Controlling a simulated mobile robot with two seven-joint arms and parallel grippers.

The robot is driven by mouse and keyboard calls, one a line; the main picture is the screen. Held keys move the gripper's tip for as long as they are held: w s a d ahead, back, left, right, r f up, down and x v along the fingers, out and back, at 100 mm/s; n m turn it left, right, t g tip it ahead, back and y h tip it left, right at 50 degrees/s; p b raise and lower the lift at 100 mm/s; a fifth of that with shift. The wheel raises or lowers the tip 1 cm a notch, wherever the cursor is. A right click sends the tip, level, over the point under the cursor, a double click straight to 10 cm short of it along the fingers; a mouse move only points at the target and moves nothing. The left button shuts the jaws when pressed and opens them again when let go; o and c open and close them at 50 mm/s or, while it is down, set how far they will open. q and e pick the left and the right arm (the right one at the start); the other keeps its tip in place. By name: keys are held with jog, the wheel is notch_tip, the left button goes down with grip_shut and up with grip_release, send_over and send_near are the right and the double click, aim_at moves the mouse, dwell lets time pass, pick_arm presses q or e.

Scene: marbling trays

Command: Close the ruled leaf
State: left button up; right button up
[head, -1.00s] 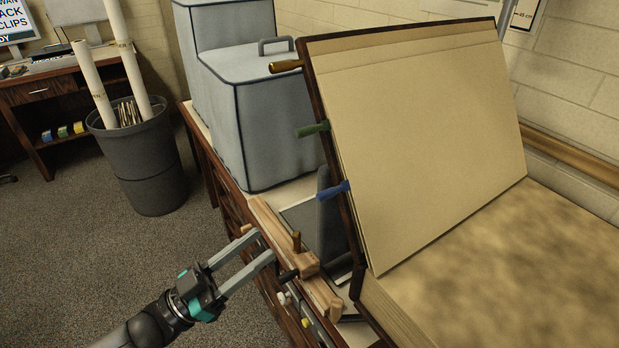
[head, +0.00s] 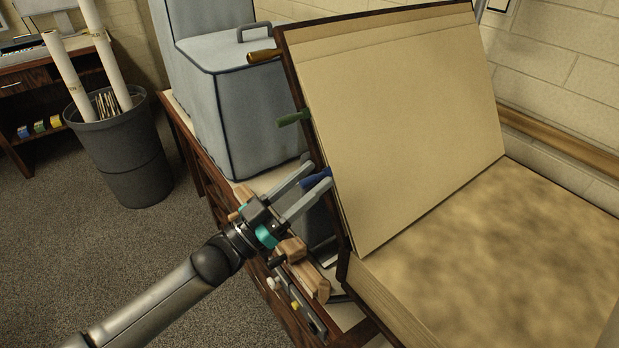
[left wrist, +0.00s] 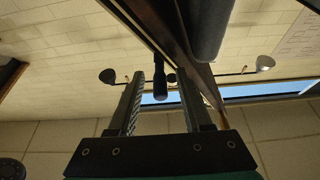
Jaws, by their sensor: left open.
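A large tan leaf (head: 410,120) with a dark wooden edge stands raised at a steep tilt, with a line across its top. Along its left edge are a brown peg (head: 262,57), a green peg (head: 292,118) and a blue peg (head: 316,180). A mottled tan page (head: 500,265) lies flat at its foot. My left gripper (head: 318,173) is open at the blue peg, its fingers on either side of it in the head view. In the left wrist view, a dark peg (left wrist: 160,85) shows between the open fingers (left wrist: 160,75). Contact cannot be told. My right gripper is out of view.
A grey covered box (head: 225,120) stands behind and left of the leaf. A wooden clamp-like piece (head: 305,275) lies on the cabinet edge under my left arm. A dark bin (head: 120,155) with paper rolls stands on the floor at left.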

pick_arm(q)
jog(key=shift+d, duration=0.1)
grip_shut()
dwell(0.4)
dwell(1.0)
